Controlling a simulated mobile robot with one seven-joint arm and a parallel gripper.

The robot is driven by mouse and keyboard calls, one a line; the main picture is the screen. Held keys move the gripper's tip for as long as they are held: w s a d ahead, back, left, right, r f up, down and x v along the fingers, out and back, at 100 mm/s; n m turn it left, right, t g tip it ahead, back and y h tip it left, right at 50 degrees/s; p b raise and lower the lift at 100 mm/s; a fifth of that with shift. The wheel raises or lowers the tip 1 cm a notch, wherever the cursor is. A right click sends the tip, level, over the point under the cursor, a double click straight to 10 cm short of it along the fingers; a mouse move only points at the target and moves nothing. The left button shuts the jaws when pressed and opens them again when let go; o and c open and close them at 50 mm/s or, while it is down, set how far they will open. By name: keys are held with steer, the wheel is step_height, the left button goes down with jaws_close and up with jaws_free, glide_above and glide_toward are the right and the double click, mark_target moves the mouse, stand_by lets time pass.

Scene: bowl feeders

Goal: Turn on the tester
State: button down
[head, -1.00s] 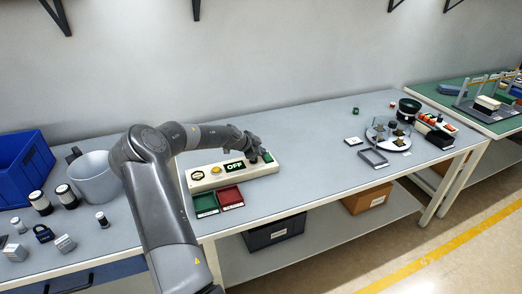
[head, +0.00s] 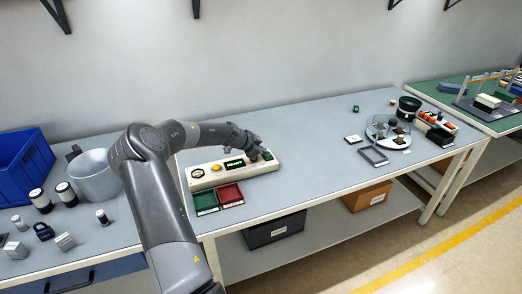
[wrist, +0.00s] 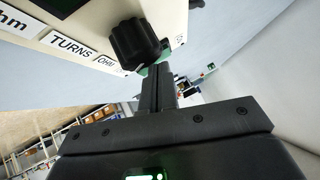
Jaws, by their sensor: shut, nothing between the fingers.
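The tester (head: 232,170) is a long cream box on the bench in the head view. Its display (head: 235,163) is lit with green text that looks like "READY". A yellow button (head: 216,169) sits left of the display. In the wrist view a black knob (wrist: 135,43) stands on the cream panel (wrist: 85,32), near labels reading "TURNS" and "Ohm". My gripper (wrist: 158,75) is shut and empty, its fingertips beside the knob and close to it; I cannot tell whether they touch. In the head view my gripper (head: 256,153) is over the tester's right end.
A green tray (head: 205,201) and a red tray (head: 230,194) lie in front of the tester. A grey bowl (head: 95,176), a blue bin (head: 22,160) and several small parts stand at left. The bench between tester and frame (head: 373,156) is clear.

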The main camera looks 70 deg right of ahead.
steer(key=shift+r, duration=0.1)
steer(key=shift+r, duration=0.3)
step_height(320, 180, up, 3)
steer(key=shift+r, duration=0.1)
steer(key=w+d+v, duration=0.1)
steer(key=v, duration=0.8)
steer(key=shift+w+r, duration=0.45)
steer(key=shift+r, duration=0.05)
steer(key=shift+a, duration=0.1)
